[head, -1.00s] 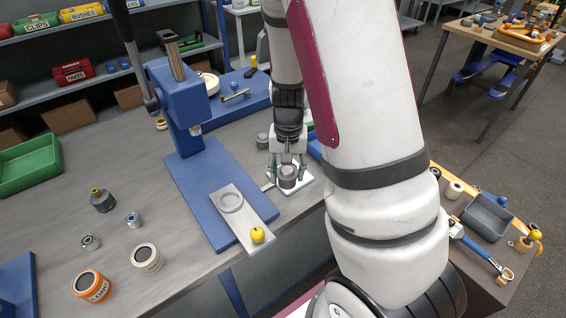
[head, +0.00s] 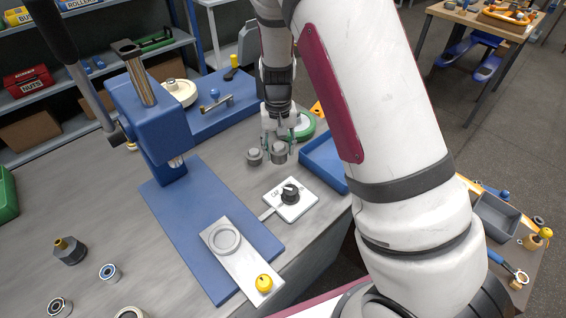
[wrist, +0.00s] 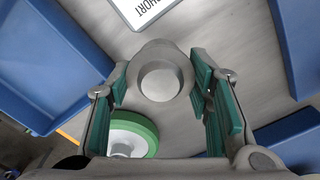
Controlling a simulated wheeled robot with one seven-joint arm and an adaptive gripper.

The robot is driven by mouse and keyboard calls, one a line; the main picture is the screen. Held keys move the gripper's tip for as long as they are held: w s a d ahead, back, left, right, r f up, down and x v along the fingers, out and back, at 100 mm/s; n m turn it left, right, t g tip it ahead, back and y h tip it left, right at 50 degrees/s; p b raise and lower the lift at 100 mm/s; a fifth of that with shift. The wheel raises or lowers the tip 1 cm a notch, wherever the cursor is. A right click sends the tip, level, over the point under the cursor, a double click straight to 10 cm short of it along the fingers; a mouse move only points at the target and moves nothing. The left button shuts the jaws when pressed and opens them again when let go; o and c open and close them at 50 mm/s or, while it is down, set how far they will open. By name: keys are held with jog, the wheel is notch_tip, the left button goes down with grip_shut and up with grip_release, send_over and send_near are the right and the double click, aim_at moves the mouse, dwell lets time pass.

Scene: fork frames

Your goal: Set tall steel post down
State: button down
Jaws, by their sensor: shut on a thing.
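My gripper (head: 279,143) is shut on a grey steel post (head: 279,154), seen beyond the press. In the wrist view the post (wrist: 160,80) shows from above, as a pale round top within a wider grey collar, between the green finger pads.
A white plate with a black knob (head: 290,194) and the blue press (head: 155,110) are nearer.

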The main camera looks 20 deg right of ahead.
jog(key=shift+a+f, duration=0.1)
jog(key=shift+f, duration=2.85)
jog(key=shift+f, duration=0.1)
jog(key=c, duration=0.8)
grip_release()
jog(key=shift+f, duration=0.1)
